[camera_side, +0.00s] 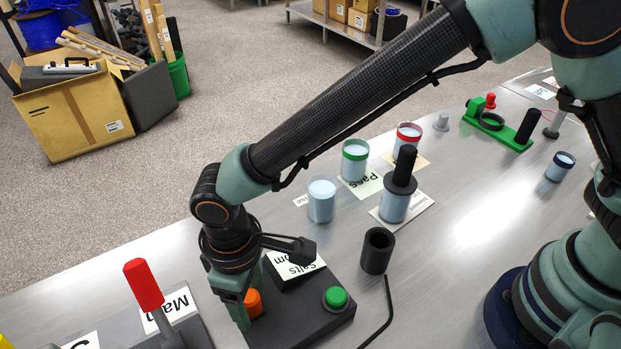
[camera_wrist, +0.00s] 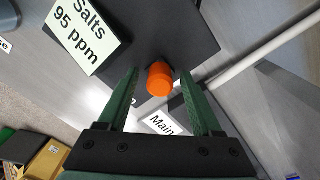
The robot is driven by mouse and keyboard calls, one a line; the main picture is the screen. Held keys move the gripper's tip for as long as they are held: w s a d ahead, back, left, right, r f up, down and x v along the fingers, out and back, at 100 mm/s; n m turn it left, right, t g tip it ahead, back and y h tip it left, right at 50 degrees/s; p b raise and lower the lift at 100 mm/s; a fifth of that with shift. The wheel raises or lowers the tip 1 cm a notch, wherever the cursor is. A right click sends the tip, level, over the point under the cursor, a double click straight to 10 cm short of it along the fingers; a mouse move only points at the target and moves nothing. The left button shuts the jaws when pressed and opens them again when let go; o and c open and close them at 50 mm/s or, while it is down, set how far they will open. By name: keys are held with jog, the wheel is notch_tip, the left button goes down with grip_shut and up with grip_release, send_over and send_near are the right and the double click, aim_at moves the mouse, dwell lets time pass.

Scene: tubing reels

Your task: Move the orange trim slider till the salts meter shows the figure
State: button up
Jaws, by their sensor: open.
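The orange trim slider (camera_side: 254,303) stands on a dark control box (camera_side: 318,322). In the wrist view the slider's orange knob (camera_wrist: 159,80) lies between the two green fingers of my gripper (camera_wrist: 160,72), with a gap visible on both sides. My gripper (camera_side: 248,306) is open, pointing down over the box's left part, and partly hides the slider in the side view. The salts meter (camera_wrist: 88,34) is a white card face reading "Salts 95 ppm" in the wrist view. In the side view the meter (camera_side: 296,266) is partly hidden by my wrist.
A green button (camera_side: 336,298) is on the same box. A red-handled lever (camera_side: 144,285) with a "Main" label stands to the left. A black cup (camera_side: 377,250), a bluish beaker (camera_side: 321,201) and a black-handled jar (camera_side: 396,200) stand behind the box.

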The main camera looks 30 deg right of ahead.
grip_shut()
dwell(1.3)
